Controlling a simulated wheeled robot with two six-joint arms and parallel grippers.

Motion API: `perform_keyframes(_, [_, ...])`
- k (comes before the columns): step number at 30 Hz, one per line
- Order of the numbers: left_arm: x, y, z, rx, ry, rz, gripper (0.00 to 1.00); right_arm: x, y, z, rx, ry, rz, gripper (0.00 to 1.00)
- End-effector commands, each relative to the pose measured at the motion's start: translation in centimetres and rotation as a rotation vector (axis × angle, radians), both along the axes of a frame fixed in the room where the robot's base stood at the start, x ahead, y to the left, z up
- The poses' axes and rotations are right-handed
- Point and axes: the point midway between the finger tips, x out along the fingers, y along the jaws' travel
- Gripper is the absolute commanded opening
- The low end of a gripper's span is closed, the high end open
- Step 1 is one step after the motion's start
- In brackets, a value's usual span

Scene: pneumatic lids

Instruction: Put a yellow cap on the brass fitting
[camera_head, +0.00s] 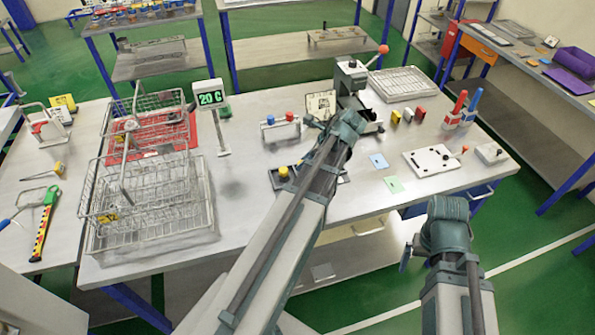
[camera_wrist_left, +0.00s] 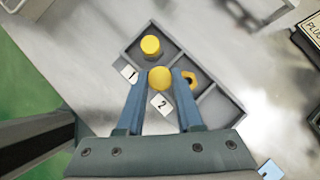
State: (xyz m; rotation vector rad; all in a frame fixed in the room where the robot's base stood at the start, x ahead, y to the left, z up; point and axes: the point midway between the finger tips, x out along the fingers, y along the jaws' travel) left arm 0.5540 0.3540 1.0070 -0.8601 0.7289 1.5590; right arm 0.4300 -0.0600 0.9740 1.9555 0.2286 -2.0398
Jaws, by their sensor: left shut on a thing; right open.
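A dark tray with compartments (camera_head: 277,183) lies on the table, partly hidden behind my left arm. In the left wrist view, one yellow cap (camera_wrist_left: 150,45) stands in compartment 1. My left gripper (camera_wrist_left: 158,75) is shut on a second yellow cap (camera_wrist_left: 160,78) above the label 2; I cannot tell whether it is lifted. A yellow ring-like piece with a dark hole (camera_wrist_left: 190,79) shows beside the right finger, partly hidden. My left fingers are hidden in the head view. My right gripper (camera_head: 407,255) is open and empty, off the table's front edge. I cannot make out the brass fitting for certain.
Wire baskets (camera_head: 150,203) fill the left of the table. A small stand with red and blue knobs (camera_head: 279,131) is behind the tray. A lever press (camera_head: 352,78) stands beyond my left wrist. A white plate (camera_head: 432,161) and coloured cards lie to the right.

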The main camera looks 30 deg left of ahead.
Motion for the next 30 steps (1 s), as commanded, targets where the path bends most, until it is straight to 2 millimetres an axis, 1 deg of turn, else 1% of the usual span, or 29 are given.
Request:
perform_keyframes(1, [2.2,0.2,0.2,0.001,-0.001,0.026,0.00,0.0,0.0,0.2,0.000,0.000,0.000,0.95])
perform_keyframes(3, [3.2,0.2,0.5,0.002,-0.001,0.058,0.00,0.0,0.0,0.5,0.000,0.000,0.001,0.95])
perform_keyframes(6, [4.1,0.2,0.7,0.004,-0.003,0.088,0.00,0.0,0.0,0.7,0.000,0.000,0.001,0.95])
perform_keyframes(10, [4.4,0.2,0.8,0.005,-0.003,0.102,0.00,0.0,0.0,0.7,0.000,0.000,0.001,0.95])
perform_keyframes(22, [4.2,0.2,0.7,0.005,-0.005,0.081,0.00,0.0,0.0,0.6,0.000,0.000,0.000,0.95])
perform_keyframes(30, [4.2,0.2,-0.9,0.005,-0.003,0.083,0.00,0.0,0.0,-1.0,0.000,0.000,0.000,0.95])
